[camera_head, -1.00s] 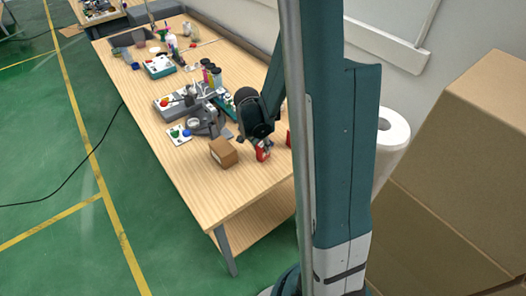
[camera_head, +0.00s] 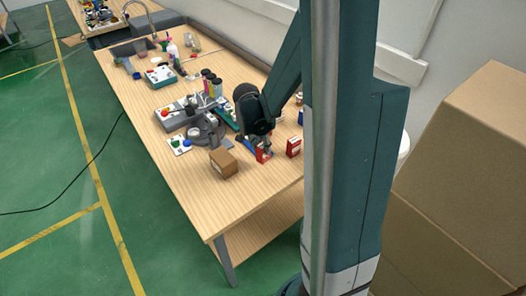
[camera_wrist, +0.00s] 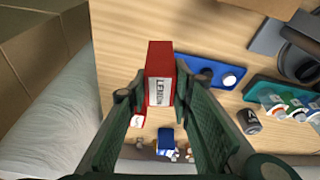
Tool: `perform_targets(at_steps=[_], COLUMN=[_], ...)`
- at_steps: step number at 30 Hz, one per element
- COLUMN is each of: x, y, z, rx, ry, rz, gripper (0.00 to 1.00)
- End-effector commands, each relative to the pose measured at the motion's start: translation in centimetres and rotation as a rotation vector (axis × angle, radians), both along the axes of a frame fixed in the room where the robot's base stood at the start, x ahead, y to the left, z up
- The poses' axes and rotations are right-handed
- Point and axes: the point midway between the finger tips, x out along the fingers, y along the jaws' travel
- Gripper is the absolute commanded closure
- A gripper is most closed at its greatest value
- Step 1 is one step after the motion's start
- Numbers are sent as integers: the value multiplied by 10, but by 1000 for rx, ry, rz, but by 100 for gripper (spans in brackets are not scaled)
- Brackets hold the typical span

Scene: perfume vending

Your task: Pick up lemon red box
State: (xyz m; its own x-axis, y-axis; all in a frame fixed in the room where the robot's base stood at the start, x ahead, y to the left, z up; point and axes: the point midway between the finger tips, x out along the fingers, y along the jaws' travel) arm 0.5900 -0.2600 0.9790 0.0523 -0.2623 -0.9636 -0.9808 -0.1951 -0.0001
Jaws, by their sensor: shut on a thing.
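The lemon red box (camera_wrist: 160,62) is a red carton with a white label reading LEMON, in the upper middle of the wrist view. In the head view the red box (camera_head: 263,156) shows just below my gripper (camera_head: 259,145), near the right part of the wooden table (camera_head: 225,210). In the wrist view my gripper (camera_wrist: 158,100) has its fingertips on both sides of the box and is shut on it. Whether the box touches the table is hard to tell.
A second red box (camera_head: 294,147) stands to the right. A brown cardboard box (camera_head: 223,163) sits close on the left. A blue item (camera_wrist: 202,70) lies beside the lemon box, and a blue box (camera_wrist: 166,140) stands below it in the wrist view. The table's front end is clear.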

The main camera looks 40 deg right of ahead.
Motion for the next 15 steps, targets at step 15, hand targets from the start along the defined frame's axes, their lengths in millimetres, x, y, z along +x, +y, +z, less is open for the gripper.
perform_targets(at_steps=[15], x=[0], y=[0], z=[43], rx=[0], ry=[0], rz=[0], gripper=[90])
